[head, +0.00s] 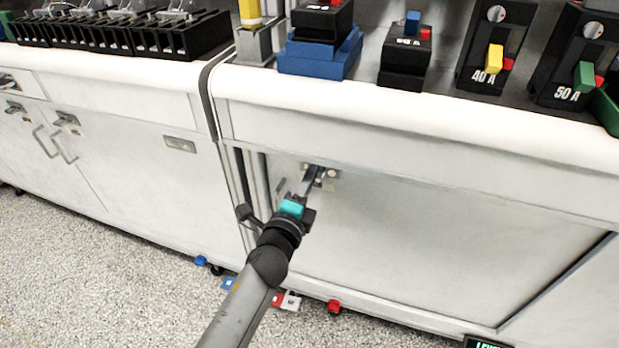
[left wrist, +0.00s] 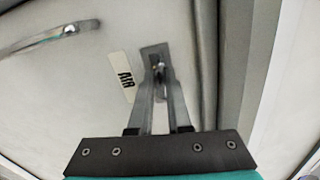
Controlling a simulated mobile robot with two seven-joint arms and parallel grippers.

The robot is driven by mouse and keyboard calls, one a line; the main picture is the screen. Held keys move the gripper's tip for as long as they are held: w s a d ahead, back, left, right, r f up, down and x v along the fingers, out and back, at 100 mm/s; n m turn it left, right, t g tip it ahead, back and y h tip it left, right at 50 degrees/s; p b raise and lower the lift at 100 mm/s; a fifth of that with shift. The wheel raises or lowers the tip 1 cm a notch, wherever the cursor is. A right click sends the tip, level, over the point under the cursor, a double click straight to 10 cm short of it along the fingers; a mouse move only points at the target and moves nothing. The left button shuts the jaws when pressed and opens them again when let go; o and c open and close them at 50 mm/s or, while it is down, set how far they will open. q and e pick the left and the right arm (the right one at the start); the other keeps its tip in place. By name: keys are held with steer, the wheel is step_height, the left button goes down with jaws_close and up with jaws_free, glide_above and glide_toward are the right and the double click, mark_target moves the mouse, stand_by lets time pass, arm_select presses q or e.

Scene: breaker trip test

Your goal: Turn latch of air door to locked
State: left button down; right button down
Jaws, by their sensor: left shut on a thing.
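The air door (head: 420,240) is a pale cabinet panel below the counter in the head view. Its "AIR" label (left wrist: 123,77) shows beside the latch in the left wrist view. The latch (left wrist: 157,52) is a small metal piece on a grey plate; its plate shows partly behind my gripper in the head view (head: 331,175). My left gripper (left wrist: 160,92) reaches the latch, with its two narrow fingers close together and shut on it. The fingers hide part of the latch, so its exact angle is unclear. My right gripper is in neither view.
A curved metal door handle (left wrist: 40,38) lies near the label. Breakers, including a yellow-levered 40 A one (head: 487,68), stand on the counter (head: 400,110) above. Small blocks, one red (head: 333,306), lie on the floor below.

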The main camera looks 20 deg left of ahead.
arm_select(q)
steer(key=shift+n, duration=0.7)
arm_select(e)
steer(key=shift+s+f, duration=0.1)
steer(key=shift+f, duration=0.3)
arm_select(q)
steer(key=shift+f, duration=0.1)
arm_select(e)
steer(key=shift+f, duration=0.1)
arm_select(q)
steer(key=c, duration=0.9)
jaws_free()
steer(key=shift+o, duration=0.2)
